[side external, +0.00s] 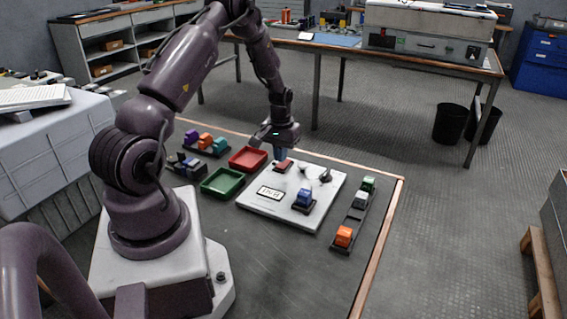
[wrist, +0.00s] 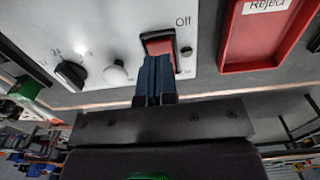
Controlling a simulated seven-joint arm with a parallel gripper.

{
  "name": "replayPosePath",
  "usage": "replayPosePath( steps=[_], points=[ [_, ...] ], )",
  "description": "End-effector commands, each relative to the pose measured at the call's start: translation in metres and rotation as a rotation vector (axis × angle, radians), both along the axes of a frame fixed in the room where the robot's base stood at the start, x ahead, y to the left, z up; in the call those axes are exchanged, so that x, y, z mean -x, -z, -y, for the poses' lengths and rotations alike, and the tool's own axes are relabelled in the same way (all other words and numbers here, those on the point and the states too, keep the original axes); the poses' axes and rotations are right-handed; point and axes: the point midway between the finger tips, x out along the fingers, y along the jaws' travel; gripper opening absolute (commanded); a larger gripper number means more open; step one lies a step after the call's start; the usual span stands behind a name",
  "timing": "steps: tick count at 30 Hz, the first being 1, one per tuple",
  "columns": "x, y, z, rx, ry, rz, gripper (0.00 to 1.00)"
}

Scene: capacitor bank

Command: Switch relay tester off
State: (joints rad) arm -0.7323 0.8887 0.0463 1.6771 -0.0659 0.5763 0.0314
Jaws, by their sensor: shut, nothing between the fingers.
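The relay tester is a white panel (side external: 256,208) lying on the dark work mat, with a small display (side external: 270,193) on it. Its red rocker switch (side external: 283,167) is at the far edge; in the wrist view the switch (wrist: 160,45) sits in a dark frame beside the printed word "Off" (wrist: 183,21). My gripper (side external: 280,154) is shut and empty, pointing down at the switch. In the wrist view its blue fingers (wrist: 157,62) overlap the near part of the switch; I cannot tell whether they touch it. That covered part is hidden.
A dark dial (wrist: 70,75) and white knob (wrist: 115,75) are beside the switch. A blue component (side external: 304,197) sits on the panel. A red tray labelled "Reject" (wrist: 224,62), a green tray (side external: 205,189) and a rack (side external: 347,228) with coloured components stand around it.

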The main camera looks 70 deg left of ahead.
Motion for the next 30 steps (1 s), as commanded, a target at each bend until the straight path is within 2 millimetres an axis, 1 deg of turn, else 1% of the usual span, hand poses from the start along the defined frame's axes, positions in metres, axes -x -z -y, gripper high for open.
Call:
replayPosePath(
  steps=[12,18,30],
  points=[
    [0.000,-0.035,0.000,-0.001,0.001,0.001,0.00],
    [0.000,-0.047,0.000,0.000,0.001,0.000,0.00],
    [0.001,-0.049,0.001,0.007,-0.002,-0.007,0.00]
  ],
)
